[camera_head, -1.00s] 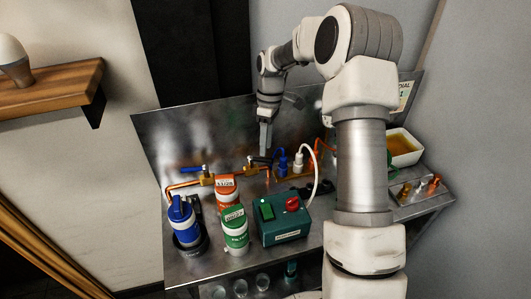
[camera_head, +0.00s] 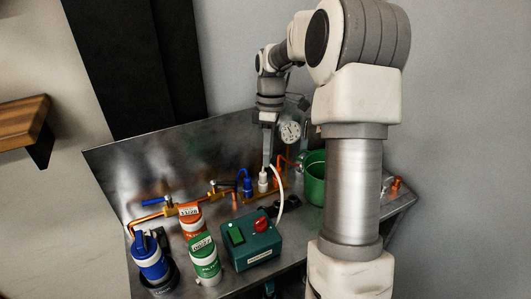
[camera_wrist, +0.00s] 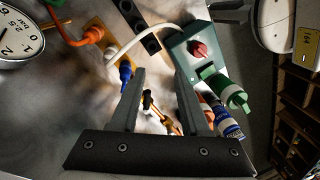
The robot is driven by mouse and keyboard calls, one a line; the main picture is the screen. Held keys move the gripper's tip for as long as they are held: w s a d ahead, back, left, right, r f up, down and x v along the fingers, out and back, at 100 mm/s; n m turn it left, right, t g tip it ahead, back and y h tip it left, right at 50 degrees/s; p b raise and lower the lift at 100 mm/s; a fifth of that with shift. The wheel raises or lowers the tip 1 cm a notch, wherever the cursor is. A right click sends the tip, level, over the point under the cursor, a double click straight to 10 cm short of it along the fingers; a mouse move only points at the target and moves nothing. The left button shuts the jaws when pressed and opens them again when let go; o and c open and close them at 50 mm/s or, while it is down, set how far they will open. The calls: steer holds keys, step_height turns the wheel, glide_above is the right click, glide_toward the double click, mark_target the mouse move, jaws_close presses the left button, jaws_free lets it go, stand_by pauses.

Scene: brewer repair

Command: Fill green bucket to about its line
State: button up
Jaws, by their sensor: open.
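The green bucket (camera_head: 313,180) stands at the right part of the metal bench, partly hidden behind my arm; its line and its contents cannot be made out. My gripper (camera_head: 267,160) is above the back of the bench, left of the bucket, close to the white plug (camera_head: 263,180). In the wrist view my gripper (camera_wrist: 160,72) has its fingers apart with nothing held between them. A black-handled valve on the copper pipe (camera_wrist: 148,101) shows beyond the gap between the fingers. The blue plug (camera_wrist: 125,72) is left of the left finger.
A green box with a red knob (camera_head: 262,225) stands mid-bench, with a white hose (camera_head: 279,205) arching behind it. Green (camera_head: 203,262), orange and blue (camera_head: 150,258) canisters stand to its left. A round gauge (camera_head: 290,132) is behind the gripper.

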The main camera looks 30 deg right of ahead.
mark_target(224, 183)
steer(key=shift+a, duration=0.2)
steer(key=shift+c, duration=1.1)
steer(key=a+n+h, duration=0.1)
steer(key=a+n, duration=0.1)
steer(key=n, duration=0.1)
steer(key=a+n+t+h, duration=0.1)
steer(key=a+n, duration=0.2)
steer(key=shift+a+b, duration=0.3)
jaws_close()
steer(key=s+a+n+t+h, duration=0.1)
steer(key=a+n+t, duration=0.3)
steer(key=a+n, duration=0.65)
steer(key=w+d+f+n+b, duration=0.1)
steer(key=w+d+f, duration=0.4)
steer(key=f, duration=0.5)
steer(key=shift+d+b, duration=0.2)
steer(key=shift+b, duration=0.3)
steer(key=shift+w+n, duration=0.1)
steer(key=shift+n, duration=0.15)
